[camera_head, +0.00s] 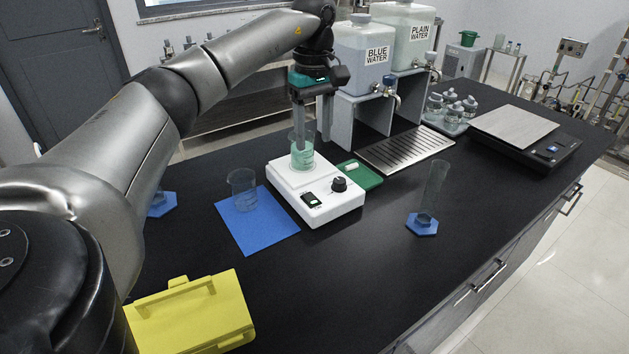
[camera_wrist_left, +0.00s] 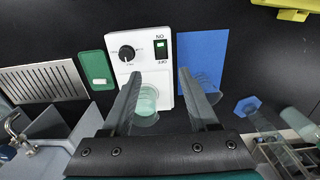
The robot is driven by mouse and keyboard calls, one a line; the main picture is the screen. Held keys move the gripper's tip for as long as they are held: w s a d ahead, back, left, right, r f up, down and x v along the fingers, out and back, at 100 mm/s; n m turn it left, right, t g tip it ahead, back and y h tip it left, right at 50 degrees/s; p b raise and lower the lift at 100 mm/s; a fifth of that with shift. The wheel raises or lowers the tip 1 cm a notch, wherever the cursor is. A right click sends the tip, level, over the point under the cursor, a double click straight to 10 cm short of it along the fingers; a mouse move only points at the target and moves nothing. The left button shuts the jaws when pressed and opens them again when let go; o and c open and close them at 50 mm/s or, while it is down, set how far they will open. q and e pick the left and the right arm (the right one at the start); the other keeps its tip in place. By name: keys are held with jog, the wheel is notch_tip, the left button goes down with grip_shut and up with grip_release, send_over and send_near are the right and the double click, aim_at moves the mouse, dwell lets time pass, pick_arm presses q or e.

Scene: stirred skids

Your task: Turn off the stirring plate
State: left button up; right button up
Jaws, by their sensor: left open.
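The white stirring plate (camera_head: 330,212) stands on the black bench, with a black knob (camera_head: 339,184) and a switch (camera_head: 312,199) on its front. In the left wrist view the switch (camera_wrist_left: 161,47) shows a lit green part, with ON and OFF labels appearing upside down. A beaker of pale green liquid (camera_head: 303,160) is on the plate's top. My left gripper (camera_head: 313,146) is open, pointing down over the rear of the plate by the beaker. In the left wrist view the beaker (camera_wrist_left: 147,98) shows between the fingers, near the left one; I cannot tell whether they touch. My right gripper is not in view.
An empty beaker (camera_head: 242,190) stands on a blue mat (camera_head: 262,233) left of the plate. A green tray (camera_head: 366,178) with a white bar is on its right. Bench in front of the plate is clear.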

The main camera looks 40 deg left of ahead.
pick_arm(q)
send_over(314, 202)
notch_tip(314, 202, down, 5)
notch_tip(314, 202, down, 9)
jog(key=shift+r+b, duration=0.1)
jog(key=shift+b, duration=0.7)
jog(key=shift+f, duration=0.6)
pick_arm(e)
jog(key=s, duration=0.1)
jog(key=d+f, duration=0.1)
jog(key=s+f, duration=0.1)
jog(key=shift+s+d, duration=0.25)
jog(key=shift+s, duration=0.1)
pick_arm(q)
jog(key=c, duration=0.5)
grip_shut()
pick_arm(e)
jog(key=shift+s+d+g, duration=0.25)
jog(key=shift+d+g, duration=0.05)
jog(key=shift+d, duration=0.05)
